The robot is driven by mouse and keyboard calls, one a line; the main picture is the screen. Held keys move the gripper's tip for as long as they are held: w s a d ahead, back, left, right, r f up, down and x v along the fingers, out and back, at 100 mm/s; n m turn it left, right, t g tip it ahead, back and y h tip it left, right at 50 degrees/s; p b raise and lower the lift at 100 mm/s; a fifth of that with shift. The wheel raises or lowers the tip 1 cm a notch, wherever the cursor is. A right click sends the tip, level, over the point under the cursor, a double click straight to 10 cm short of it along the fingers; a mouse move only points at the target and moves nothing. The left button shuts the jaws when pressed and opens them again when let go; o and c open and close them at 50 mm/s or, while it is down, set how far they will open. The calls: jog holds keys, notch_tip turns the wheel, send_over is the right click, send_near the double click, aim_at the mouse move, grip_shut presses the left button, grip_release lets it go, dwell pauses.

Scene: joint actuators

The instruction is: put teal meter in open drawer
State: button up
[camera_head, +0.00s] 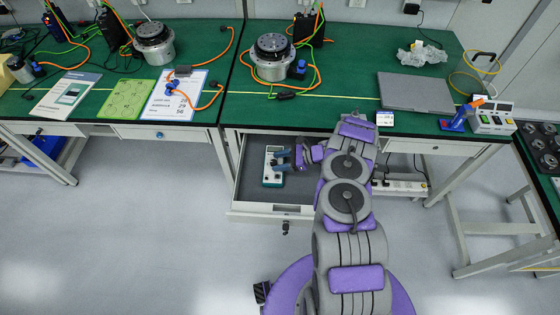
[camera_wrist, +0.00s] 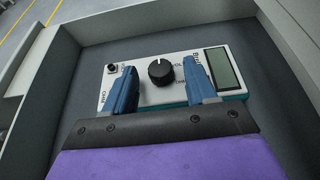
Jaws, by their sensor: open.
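The teal meter (camera_head: 272,172) lies in the open drawer (camera_head: 275,208) under the workbench. In the wrist view the meter (camera_wrist: 185,68) shows a white face, a black knob, a grey display and a teal edge. It appears to rest on the floor of the drawer (camera_wrist: 82,75), face up. My gripper (camera_head: 283,159) is inside the drawer over the meter. In the wrist view my gripper (camera_wrist: 160,85) has its two blue fingers apart over the meter's face, on either side of the knob. The fingers partly hide the face.
The green workbench top (camera_head: 210,75) stands above the drawer. It bears two round actuators (camera_head: 272,48), a closed grey laptop (camera_head: 414,91) and several cables. A closed drawer (camera_head: 160,134) is to the left. A power strip (camera_head: 400,187) lies right of my arm. The floor in front is clear.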

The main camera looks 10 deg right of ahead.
jog(key=p+v, duration=0.3)
jog(key=v, duration=0.9)
jog(key=a+r+n+g, duration=0.25)
jog(key=a+r, duration=0.35)
jog(key=r, duration=0.3)
jog(key=a+r+n+g, duration=0.1)
jog(key=a+r+n, duration=0.4)
jog(key=r, duration=0.4)
jog(key=s+a+r+n+g+h, duration=0.1)
jog(key=s+a+r+n+g, duration=0.1)
jog(key=s+a+r, duration=0.35)
jog(key=s+a+r+n+g+h, duration=0.1)
jog(key=s+a+r+n+g, duration=0.15)
jog(key=r, duration=0.55)
jog(key=s+a+r+n+h, duration=0.1)
jog(key=s+r+n+h, duration=0.25)
jog(key=s, duration=0.45)
jog(key=s+r+n+h, duration=0.3)
jog(key=s+r, duration=0.2)
jog(key=s, duration=0.4)
jog(key=s+d+n+t+h, duration=0.2)
jog(key=s+d, duration=0.5)
jog(key=s, duration=0.7)
jog(key=shift+s+r+n+h, duration=0.25)
jog(key=shift+r+n+h, duration=0.15)
jog(key=shift+h, duration=0.85)
jog(key=shift+d, duration=0.15)
